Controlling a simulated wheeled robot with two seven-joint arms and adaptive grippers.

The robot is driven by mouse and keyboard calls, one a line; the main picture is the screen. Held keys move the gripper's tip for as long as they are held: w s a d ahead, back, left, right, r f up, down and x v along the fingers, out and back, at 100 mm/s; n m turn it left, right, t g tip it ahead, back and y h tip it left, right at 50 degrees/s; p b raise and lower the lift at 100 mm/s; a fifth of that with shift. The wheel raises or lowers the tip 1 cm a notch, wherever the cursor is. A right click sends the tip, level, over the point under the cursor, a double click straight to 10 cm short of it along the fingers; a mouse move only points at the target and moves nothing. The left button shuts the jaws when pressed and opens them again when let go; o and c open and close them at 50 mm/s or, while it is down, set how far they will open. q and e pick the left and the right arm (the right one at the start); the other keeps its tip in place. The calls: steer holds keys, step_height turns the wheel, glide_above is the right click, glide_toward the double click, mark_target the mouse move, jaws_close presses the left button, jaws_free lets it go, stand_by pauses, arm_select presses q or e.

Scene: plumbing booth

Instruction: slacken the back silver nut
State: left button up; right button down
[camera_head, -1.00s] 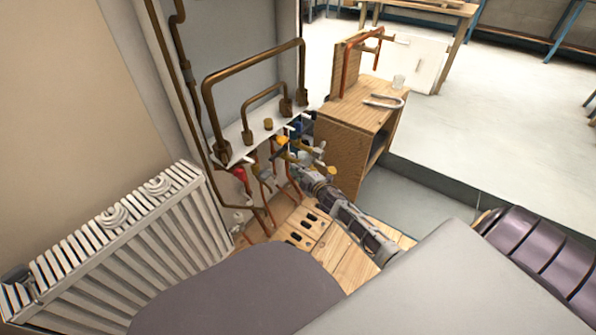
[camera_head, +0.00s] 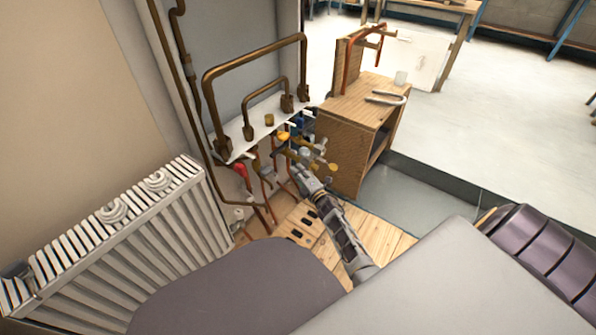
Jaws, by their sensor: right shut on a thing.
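My right gripper (camera_head: 303,168) reaches in among the pipe fittings below the white shelf. Its jaws are closed at a small silver fitting (camera_head: 305,153), which looks like a silver nut. The fingertips are partly hidden by the crowded fittings, and the picture is too small to show the exact contact. Brass-coloured parts (camera_head: 320,165) stick out just right of the jaws. A yellow handle (camera_head: 283,136) sits above and left of the gripper, and a red handle (camera_head: 241,170) farther left. My left gripper is not in view.
Copper pipes (camera_head: 256,60) rise from the white shelf (camera_head: 240,146). A white radiator (camera_head: 120,235) stands at the left. Slotted floorboards (camera_head: 385,235) lie below.

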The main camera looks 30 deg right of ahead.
steer(key=shift+d+f+n, duration=0.1)
steer(key=shift+f+n, duration=0.25)
steer(key=shift+n, duration=0.15)
steer(key=shift+f+n+t, duration=0.2)
steer(key=shift+n+t, duration=0.2)
steer(key=shift+n, duration=0.1)
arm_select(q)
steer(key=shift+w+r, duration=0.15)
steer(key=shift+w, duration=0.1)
arm_select(e)
steer(key=n, duration=0.1)
steer(key=f+n, duration=0.1)
steer(key=n+t+y, duration=0.1)
steer(key=n, duration=0.1)
steer(key=shift+w+d+f, duration=0.2)
steer(key=shift+d+f, duration=0.1)
steer(key=shift+d, duration=0.1)
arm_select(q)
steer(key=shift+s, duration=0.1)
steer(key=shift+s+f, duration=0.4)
arm_select(e)
steer(key=shift+d+f+n, duration=0.1)
steer(key=shift+n, duration=0.2)
